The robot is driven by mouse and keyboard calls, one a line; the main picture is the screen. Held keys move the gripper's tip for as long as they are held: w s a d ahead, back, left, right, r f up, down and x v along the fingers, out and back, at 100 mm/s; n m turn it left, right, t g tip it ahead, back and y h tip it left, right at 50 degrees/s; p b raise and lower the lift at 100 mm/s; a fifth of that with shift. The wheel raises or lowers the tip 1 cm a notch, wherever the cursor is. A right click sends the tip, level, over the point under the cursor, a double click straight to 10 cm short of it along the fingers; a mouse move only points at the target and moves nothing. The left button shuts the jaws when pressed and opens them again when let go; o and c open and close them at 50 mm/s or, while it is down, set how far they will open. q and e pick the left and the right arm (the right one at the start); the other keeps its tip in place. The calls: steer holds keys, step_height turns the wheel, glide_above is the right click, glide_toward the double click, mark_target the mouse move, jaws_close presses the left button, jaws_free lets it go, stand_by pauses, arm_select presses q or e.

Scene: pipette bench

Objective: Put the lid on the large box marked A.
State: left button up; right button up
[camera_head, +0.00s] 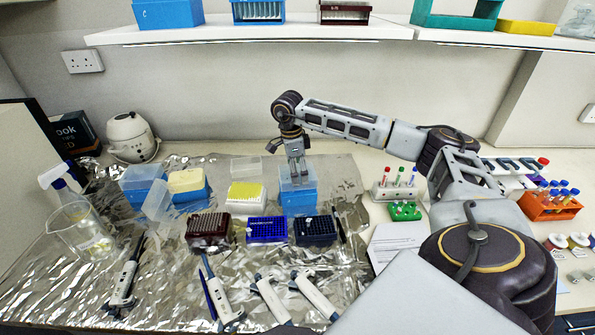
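A blue box (298,201) stands at the back of the foil, right of centre. Its upper part looks paler, perhaps a clear cover. My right gripper (297,180) points straight down at this top, with its fingers close together. I cannot tell whether they grip anything. A clear lid (246,166) lies flat behind the box with yellow tips (246,196). Another clear lid-like piece (158,201) leans beside the blue box at left (143,185). No letter A is readable on any box. My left gripper is not in view.
Low tip racks in dark red (208,230), blue (267,230) and dark blue (315,231) stand in front. Several pipettes lie nearer. A glass beaker (82,236) and spray bottle are at left; tube racks (404,211) are at right. A shelf (250,30) overhangs the back.

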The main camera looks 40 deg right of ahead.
steer(key=shift+f, duration=0.45)
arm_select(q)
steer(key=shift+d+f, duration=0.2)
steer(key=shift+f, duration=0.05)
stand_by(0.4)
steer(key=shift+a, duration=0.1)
